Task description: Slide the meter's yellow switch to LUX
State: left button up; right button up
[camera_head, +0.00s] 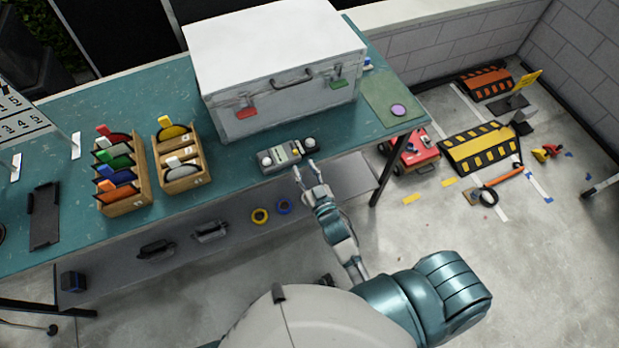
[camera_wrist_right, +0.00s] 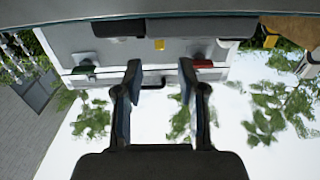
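The meter (camera_head: 282,156) is a small grey device with a rounded knob at each end. It lies near the front edge of the teal bench, in front of the metal case. Its yellow switch (camera_head: 295,152) shows as a small spot; the LUX lettering is too small to read. My left gripper is not in view.
A large metal case (camera_head: 280,105) stands behind the meter. Two wooden racks (camera_head: 124,206) with coloured pieces stand to the left. A green mat (camera_head: 385,112) with a purple disc lies to the right. A lower shelf (camera_head: 230,226) holds tape rolls.

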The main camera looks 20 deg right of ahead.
jog(key=s, duration=0.4)
jog(key=shift+d, duration=0.1)
dwell(0.3)
jog(key=s+f+n+g, duration=0.1)
jog(key=s+f+g, duration=0.25)
jog(key=f, duration=0.95)
jog(key=s+f+g, duration=0.3)
jog(key=f+g, duration=0.1)
jog(key=f, duration=0.9)
jog(key=s+d+f+g, duration=0.2)
jog(key=s+f+g, duration=0.2)
jog(key=s+f, duration=0.7)
jog(key=s+d+f+g, duration=0.3)
jog(key=s+f+g, duration=0.2)
jog(key=s+f, duration=0.6)
jog(key=shift+s+d+n+h, duration=0.3)
jog(key=shift+s+n+h, duration=0.1)
jog(key=shift+s, duration=0.35)
jog(key=shift+w, duration=0.15)
